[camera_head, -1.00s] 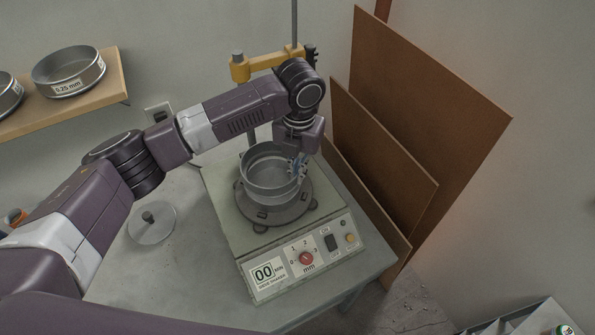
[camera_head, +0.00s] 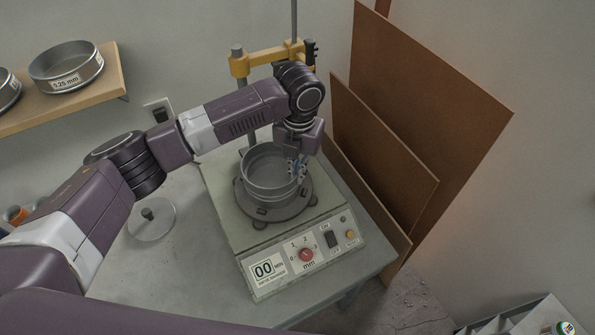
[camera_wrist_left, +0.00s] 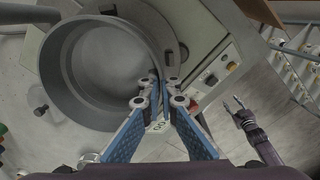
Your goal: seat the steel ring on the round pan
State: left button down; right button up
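The steel ring (camera_head: 266,166) is a grey, upright cylinder wall directly over the round pan (camera_head: 270,196) on the shaker's dark round plate. The two look lined up; I cannot tell whether the ring is fully down in the pan. My left gripper (camera_head: 298,167) is at the ring's right side with blue fingers. In the left wrist view the fingertips (camera_wrist_left: 160,92) are shut on the near wall of the ring (camera_wrist_left: 68,75), one on each side. The pan is mostly hidden there. My right gripper (camera_wrist_left: 233,104) shows only in the left wrist view, fingers apart and empty, away from the ring.
The shaker (camera_head: 300,255) with dial and switches stands on the grey bench. A yellow clamp bar (camera_head: 265,60) on rods rises behind. A round lid (camera_head: 150,220) lies left. Sieves sit on a shelf (camera_head: 110,85); brown boards (camera_head: 385,150) lean at right.

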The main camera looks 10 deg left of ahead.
pick_arm(q)
jog(key=shift+f, duration=0.6)
dwell(0.8)
jog(key=c, duration=2.7)
grip_release()
jog(key=o, duration=0.6)
notch_tip(320, 180, up, 12)
jog(key=shift+d, duration=0.1)
